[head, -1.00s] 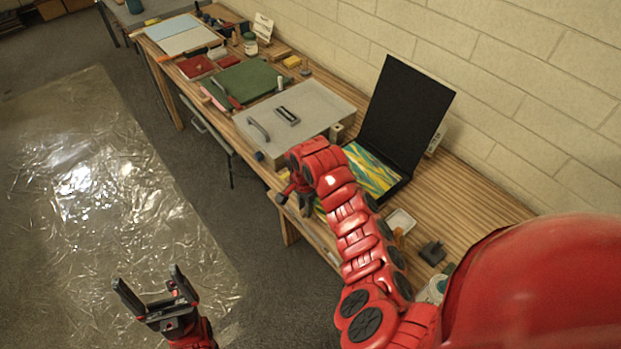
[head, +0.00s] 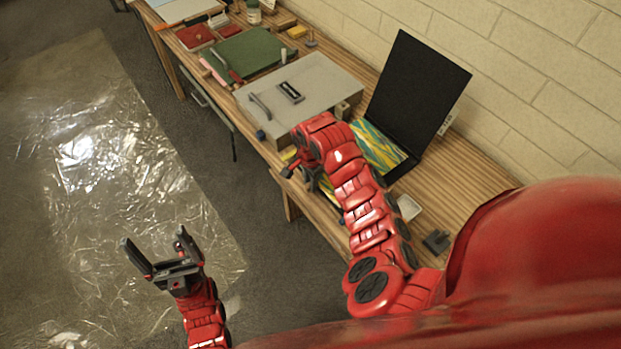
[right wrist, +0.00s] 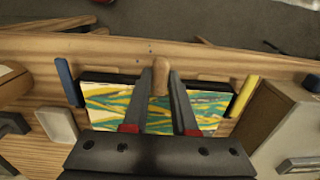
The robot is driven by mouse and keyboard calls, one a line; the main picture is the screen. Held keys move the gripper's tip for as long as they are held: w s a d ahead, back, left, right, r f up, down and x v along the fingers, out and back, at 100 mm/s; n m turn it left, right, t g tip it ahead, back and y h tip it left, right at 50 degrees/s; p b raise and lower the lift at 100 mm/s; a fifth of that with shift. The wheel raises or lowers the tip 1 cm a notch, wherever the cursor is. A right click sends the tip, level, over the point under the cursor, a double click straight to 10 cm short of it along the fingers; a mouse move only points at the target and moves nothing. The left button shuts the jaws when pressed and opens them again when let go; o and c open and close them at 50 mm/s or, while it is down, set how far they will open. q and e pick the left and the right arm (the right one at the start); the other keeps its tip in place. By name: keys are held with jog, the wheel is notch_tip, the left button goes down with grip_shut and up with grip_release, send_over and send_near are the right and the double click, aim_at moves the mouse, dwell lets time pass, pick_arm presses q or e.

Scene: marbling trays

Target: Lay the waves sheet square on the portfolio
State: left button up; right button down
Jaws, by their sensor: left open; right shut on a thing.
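The waves sheet, striped yellow, green and blue, lies in the black portfolio (head: 417,95), whose lid stands open against the wall. The sheet (head: 378,150) is partly hidden by my right arm; it also shows in the right wrist view (right wrist: 108,104). My right gripper (right wrist: 160,72) is shut on a tan tab at the sheet's edge toward the table front. In the right wrist view a black portfolio edge shows along that side; the sheet looks roughly in line with it. My left gripper (head: 154,238) is open and empty, over the floor.
A blue bar (right wrist: 68,82) and a yellow bar (right wrist: 245,97) flank the portfolio. A small white dish (head: 408,207) is nearer me. Clear sheeting (head: 110,150) covers the floor.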

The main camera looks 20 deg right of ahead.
jog(key=shift+s+f, duration=0.1)
jog(key=shift+f, duration=0.65)
jog(key=shift+f+b, duration=0.45)
jog(key=shift+f, duration=0.55)
jog(key=c, duration=0.6)
grip_release()
jog(key=o, duration=0.5)
jog(key=shift+c, duration=0.2)
